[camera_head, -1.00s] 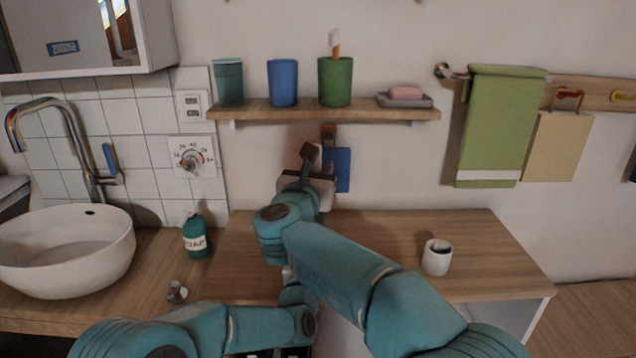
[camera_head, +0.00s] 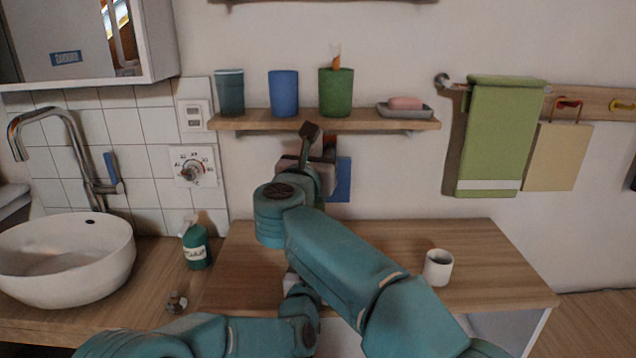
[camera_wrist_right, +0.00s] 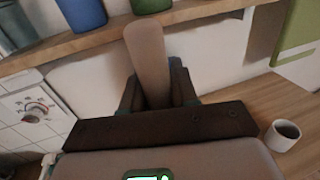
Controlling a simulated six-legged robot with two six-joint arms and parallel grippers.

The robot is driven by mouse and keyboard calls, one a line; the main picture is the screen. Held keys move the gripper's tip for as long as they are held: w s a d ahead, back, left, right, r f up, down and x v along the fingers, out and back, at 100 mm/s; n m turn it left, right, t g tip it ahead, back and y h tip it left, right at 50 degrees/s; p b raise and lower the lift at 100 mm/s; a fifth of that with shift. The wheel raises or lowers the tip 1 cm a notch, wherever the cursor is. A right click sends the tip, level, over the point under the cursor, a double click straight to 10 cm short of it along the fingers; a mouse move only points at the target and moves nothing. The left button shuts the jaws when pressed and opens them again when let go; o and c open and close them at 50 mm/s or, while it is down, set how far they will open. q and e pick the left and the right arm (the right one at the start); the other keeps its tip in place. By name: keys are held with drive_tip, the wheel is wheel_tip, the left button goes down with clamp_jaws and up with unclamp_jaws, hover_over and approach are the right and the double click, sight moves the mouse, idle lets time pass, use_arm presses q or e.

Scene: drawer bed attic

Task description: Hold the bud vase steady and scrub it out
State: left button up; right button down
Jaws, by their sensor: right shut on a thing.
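My right gripper (camera_head: 310,168) is raised in front of the wall, under the shelf. In the right wrist view the right gripper (camera_wrist_right: 155,92) is shut on a smooth brownish handle-like thing (camera_wrist_right: 147,55), which points up between the fingers. The same held thing (camera_head: 310,130) shows as a dark stub in the head view; whether it is a brush I cannot tell. My left arm comes in low from the left, and its gripper is hidden behind my right arm. I see no thing that is clearly the bud vase.
A wall shelf (camera_head: 260,123) holds a grey-blue cup (camera_head: 230,92), a blue cup (camera_head: 283,89), a green cup (camera_head: 336,94) and pink soap (camera_head: 405,103). A white cup (camera_head: 438,268) stands on the wooden counter (camera_head: 480,245). A soap bottle (camera_head: 196,248) stands near the basin (camera_head: 85,272).

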idle(0.5)
drive_tip(key=shift+f, duration=0.15)
drive_tip(key=shift+f, duration=0.15)
drive_tip(key=shift+f, duration=5.35)
drive_tip(key=shift+s, duration=0.2)
